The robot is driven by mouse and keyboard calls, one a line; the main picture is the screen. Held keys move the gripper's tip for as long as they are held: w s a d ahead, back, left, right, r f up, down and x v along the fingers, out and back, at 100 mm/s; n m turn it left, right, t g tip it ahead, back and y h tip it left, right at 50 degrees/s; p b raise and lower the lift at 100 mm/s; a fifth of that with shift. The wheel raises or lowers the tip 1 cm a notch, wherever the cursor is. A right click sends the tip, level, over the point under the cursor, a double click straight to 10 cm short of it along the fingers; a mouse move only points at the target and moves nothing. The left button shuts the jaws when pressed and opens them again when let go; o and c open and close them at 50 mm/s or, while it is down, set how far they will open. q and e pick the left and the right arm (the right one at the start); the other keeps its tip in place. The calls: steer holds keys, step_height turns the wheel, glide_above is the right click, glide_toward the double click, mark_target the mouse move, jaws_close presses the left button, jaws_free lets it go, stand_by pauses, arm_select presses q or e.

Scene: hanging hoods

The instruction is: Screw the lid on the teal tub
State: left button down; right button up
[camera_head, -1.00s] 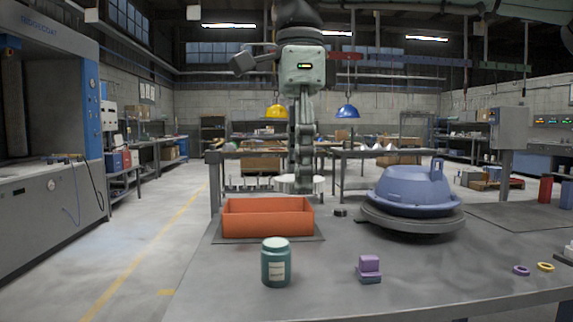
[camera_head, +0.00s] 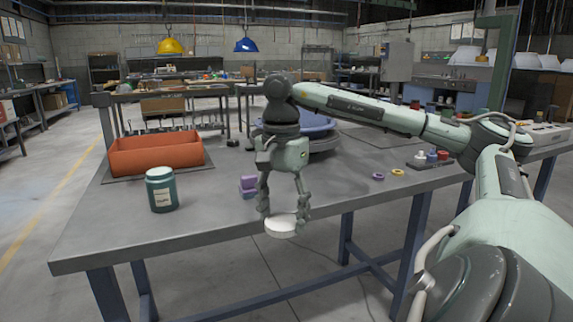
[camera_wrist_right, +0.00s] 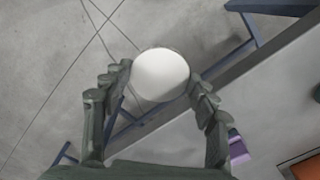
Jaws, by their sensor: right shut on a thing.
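The teal tub (camera_head: 162,192) stands upright on the grey table near its left front, with a pale label on its side. Whether its pale teal top is open cannot be told. My right gripper (camera_head: 282,218) points down and is shut on a round white lid (camera_head: 281,227), held flat between the fingertips. The lid also shows in the right wrist view (camera_wrist_right: 160,75) between both fingers, with floor behind it, by the table's front edge. The lid is well to the right of the tub and apart from it. My left gripper is not in view.
A purple block (camera_head: 248,185) stands between tub and gripper. An orange bin (camera_head: 157,160) sits behind the tub. A blue hood (camera_head: 318,126) is partly hidden behind my right gripper. Purple (camera_head: 378,177) and yellow rings (camera_head: 398,172) lie to the right on the table (camera_head: 215,212).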

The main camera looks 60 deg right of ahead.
steer(key=w+a+f+n, duration=0.2)
steer(key=a+n, duration=0.3)
steer(key=a, duration=0.4)
steer(key=w+a+f+n, duration=0.3)
steer(key=a+n, duration=0.3)
steer(key=a, duration=0.3)
steer(key=w+a+f+n, duration=0.3)
steer(key=a+n, duration=0.3)
steer(key=a, duration=0.3)
steer(key=shift+w+a+f, duration=0.15)
steer(key=shift+w+a, duration=0.15)
steer(key=shift+w, duration=0.55)
